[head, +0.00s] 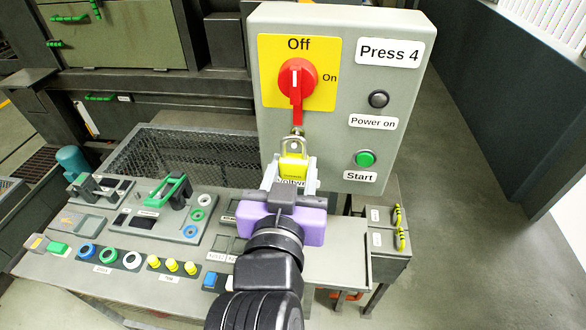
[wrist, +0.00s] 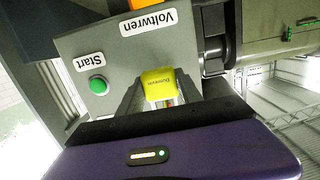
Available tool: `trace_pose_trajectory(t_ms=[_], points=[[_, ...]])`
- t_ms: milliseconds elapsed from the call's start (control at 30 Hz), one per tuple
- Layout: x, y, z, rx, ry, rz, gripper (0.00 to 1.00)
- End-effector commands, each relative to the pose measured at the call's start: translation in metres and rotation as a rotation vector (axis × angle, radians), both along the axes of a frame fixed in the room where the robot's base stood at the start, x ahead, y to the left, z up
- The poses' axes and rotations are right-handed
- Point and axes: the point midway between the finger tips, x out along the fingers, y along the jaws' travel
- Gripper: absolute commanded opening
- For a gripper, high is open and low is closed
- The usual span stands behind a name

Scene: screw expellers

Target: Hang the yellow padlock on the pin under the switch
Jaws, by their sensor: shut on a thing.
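The yellow padlock (head: 293,171) is upright between the fingers of my gripper (head: 289,180), with its shackle upward. The gripper is shut on the padlock body, in front of the grey switch box (head: 350,95). The red switch (head: 297,78) on its yellow plate has its handle vertical, in line with the Off label. The small pin (head: 297,132) is just below the handle, close above the shackle top. I cannot tell whether the shackle touches it or goes around it. In the wrist view the padlock (wrist: 159,84) shows between the fingers; its shackle and the pin are hidden there.
The box also carries a dark Power on lamp (head: 378,99) and a green Start button (head: 365,158). A bench panel (head: 120,272) with coloured rings, yellow pegs and a green-handled tool (head: 168,190) lies below left. A wire mesh basket (head: 180,150) stands behind it. Open floor is at right.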

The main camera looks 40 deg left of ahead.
Motion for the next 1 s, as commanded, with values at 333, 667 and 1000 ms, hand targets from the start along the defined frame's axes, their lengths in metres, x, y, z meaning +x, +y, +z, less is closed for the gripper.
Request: trace_pose_trajectory(t_ms=[333, 667, 1000], points=[[0.007, 0.004, 0.0, 0.0, 0.0, 0.0, 0.06], [0.013, 0.008, 0.001, 0.0, -0.001, -0.001, 0.06], [0.02, 0.012, 0.001, 0.001, -0.001, 0.0, 0.06]])
